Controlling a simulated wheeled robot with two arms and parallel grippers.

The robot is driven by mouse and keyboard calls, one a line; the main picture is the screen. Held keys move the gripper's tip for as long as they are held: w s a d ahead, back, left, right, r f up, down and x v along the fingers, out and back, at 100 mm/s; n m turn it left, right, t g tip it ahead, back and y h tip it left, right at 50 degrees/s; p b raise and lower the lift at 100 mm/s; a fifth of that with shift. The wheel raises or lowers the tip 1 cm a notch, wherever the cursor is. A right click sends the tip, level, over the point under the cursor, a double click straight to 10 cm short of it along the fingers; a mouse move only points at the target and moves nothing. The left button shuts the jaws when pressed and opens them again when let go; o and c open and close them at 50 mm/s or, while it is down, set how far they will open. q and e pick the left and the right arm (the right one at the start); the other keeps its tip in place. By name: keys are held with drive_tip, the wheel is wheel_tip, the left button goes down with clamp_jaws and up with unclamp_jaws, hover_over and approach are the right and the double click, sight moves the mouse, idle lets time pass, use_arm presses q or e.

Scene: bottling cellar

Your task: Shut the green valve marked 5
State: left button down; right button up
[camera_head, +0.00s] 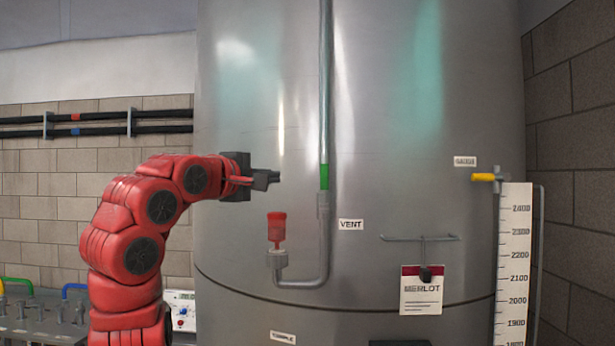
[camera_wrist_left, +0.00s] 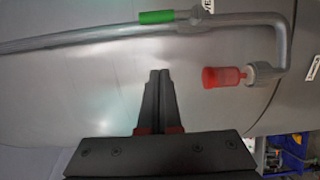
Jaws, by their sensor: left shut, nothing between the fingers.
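A green handle (camera_head: 18,285) shows at the lower left of the head view, among several metal fittings; no number 5 is readable on it, so I cannot tell whether it is the valve marked 5. My left gripper (camera_head: 274,178) is shut and empty in front of the steel tank, far up and to the right of that handle. In the left wrist view the left gripper's fingers (camera_wrist_left: 160,74) are together, pointing at the tank wall near the vent pipe. My right gripper is not in view.
The tank (camera_head: 430,130) fills the middle, with a vent pipe (camera_head: 326,100) carrying a green band (camera_head: 324,177) and a red-capped end (camera_head: 277,228). A MERLOT card (camera_head: 422,295), yellow gauge handle (camera_head: 483,177) and scale (camera_head: 514,260) are right. A blue handle (camera_head: 74,289) is lower left.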

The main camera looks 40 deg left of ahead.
sight(325, 186)
use_arm(q)
drive_tip(key=w+d+p, duration=0.2)
drive_tip(key=w+d, duration=0.1)
drive_tip(key=w, duration=0.5)
drive_tip(key=shift+w, duration=0.4)
